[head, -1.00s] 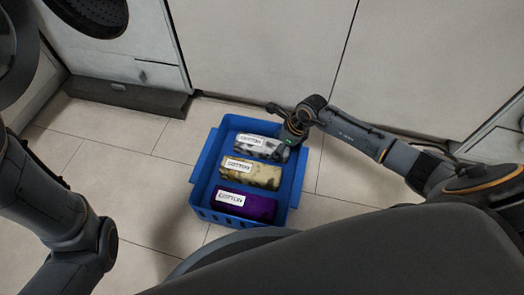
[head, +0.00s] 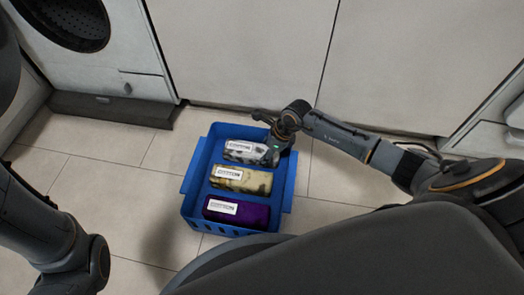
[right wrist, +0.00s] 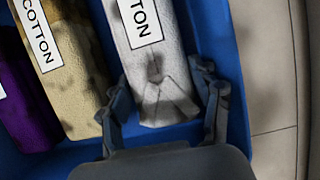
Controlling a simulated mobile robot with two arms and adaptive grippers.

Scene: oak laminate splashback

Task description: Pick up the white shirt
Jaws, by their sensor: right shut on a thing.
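The white shirt (head: 243,149) is a rolled white-and-grey bundle with a "COTTON" label. It lies in the far slot of a blue crate (head: 187,177) on the floor. My right gripper (head: 276,152) reaches down at the bundle's right end. In the right wrist view its two fingers (right wrist: 162,92) stand on either side of the white shirt (right wrist: 158,60) near its end, shut on it. The shirt still sits within the crate. My left arm shows at the left edge, but its gripper is out of view.
A camouflage-tan rolled shirt (head: 243,180) and a purple one (head: 238,211) lie in the crate beside the white one. A front-loading washer (head: 125,50) and pale cabinet doors (head: 240,50) stand behind. Tiled floor (head: 110,170) is clear left of the crate.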

